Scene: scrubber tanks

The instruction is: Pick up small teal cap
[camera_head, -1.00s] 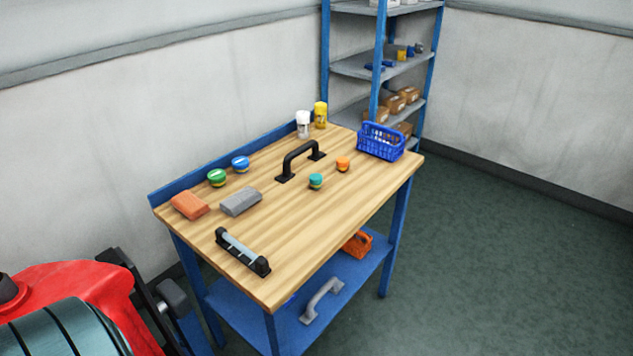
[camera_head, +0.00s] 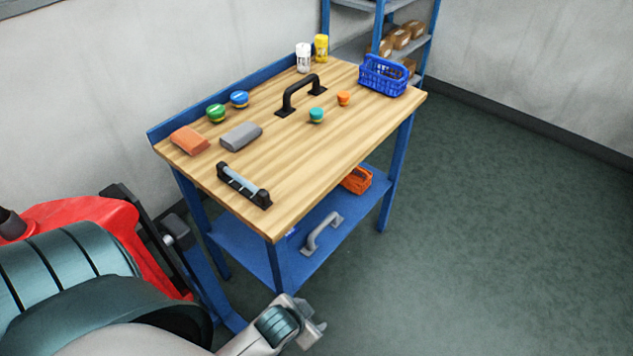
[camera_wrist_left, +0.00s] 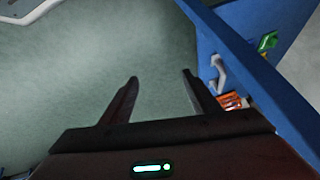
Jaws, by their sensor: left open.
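The small teal cap (camera_head: 316,114) stands on the wooden workbench top (camera_head: 290,170), right of the middle, with a yellowish band low on its side. It is between the black arch handle and a small orange cap (camera_head: 343,98). My left gripper (camera_wrist_left: 158,77) is open and empty in the left wrist view, with floor behind its fingers. The teal cap is not in that view. My left arm comes in at the bottom left of the head view, low and well short of the cap. My right gripper is not in view.
Green (camera_head: 216,113) and blue (camera_head: 239,98) caps, orange (camera_head: 189,140) and grey (camera_head: 241,135) blocks, a black arch handle (camera_head: 298,92), a bar holder (camera_head: 243,186), bottles (camera_head: 303,57) and a blue basket (camera_head: 383,76) share the bench. A lower blue shelf (camera_head: 270,250) holds a grey handle (camera_head: 322,232).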

